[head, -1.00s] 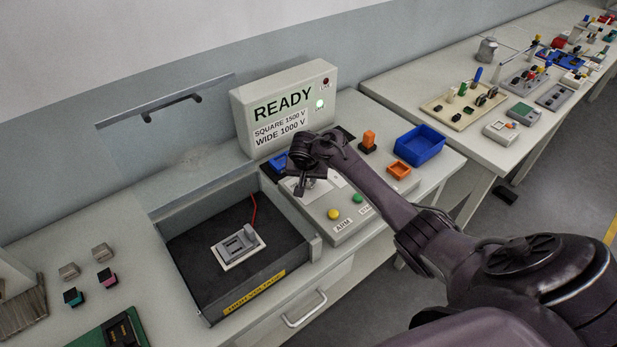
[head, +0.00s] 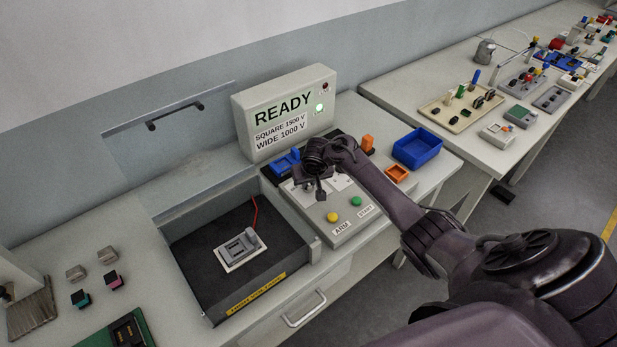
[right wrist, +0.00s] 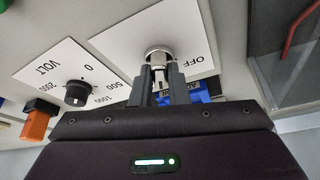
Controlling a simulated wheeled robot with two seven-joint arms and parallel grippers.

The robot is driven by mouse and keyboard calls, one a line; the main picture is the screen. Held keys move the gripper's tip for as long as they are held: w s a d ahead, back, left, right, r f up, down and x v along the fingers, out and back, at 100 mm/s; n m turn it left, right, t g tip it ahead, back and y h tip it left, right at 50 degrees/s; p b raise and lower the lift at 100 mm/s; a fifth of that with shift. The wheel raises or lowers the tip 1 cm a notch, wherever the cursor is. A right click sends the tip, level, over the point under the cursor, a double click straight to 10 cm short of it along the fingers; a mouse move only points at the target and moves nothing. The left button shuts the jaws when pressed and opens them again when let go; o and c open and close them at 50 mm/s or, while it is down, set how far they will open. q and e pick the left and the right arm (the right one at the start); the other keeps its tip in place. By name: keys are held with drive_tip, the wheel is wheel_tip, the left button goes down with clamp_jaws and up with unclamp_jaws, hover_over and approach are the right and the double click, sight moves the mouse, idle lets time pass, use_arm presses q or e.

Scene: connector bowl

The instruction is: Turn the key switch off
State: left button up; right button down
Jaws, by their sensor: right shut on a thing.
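The key switch (right wrist: 158,54) shows in the right wrist view as a round silver part on a white plate marked OFF (right wrist: 190,62). My right gripper (right wrist: 160,86) is shut on the key there; the fingers hide most of the key, so its exact angle is hard to tell. In the head view my right gripper (head: 319,193) is over the back part of the grey control panel (head: 322,226) and hides the switch. My left gripper is not in view.
A black VOLT knob (right wrist: 77,93) is beside the switch plate. A blue part (head: 284,162) and an orange part (head: 367,144) stand behind the panel. Yellow (head: 333,217) and green (head: 356,201) buttons are in front. The READY box (head: 290,110) has a green light.

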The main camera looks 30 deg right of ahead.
drive_tip(key=shift+d+r+n+y, duration=0.1)
drive_tip(key=shift+n+y, duration=0.2)
drive_tip(key=shift+n, duration=0.7)
drive_tip(key=shift+d+n+y+p, duration=0.1)
drive_tip(key=shift+n+y+p, duration=0.25)
drive_tip(key=shift+n, duration=0.55)
drive_tip(key=n+y+b, duration=0.1)
drive_tip(key=n, duration=0.1)
drive_tip(key=shift+n, duration=0.4)
drive_tip(key=shift+w+d+f+n+y+b, duration=0.1)
drive_tip(key=shift+f+n+y+b, duration=0.15)
drive_tip(key=shift+n+y+b, duration=0.4)
drive_tip(key=n+b, duration=0.2)
drive_tip(key=n, duration=0.1)
drive_tip(key=shift+g+b, duration=0.3)
drive_tip(key=shift+n+g+y+b, duration=0.3)
drive_tip(key=shift+n+y+b, duration=0.1)
drive_tip(key=shift+n+b, duration=0.7)
drive_tip(key=shift+r+b, duration=0.15)
drive_tip(key=shift+b, duration=0.3)
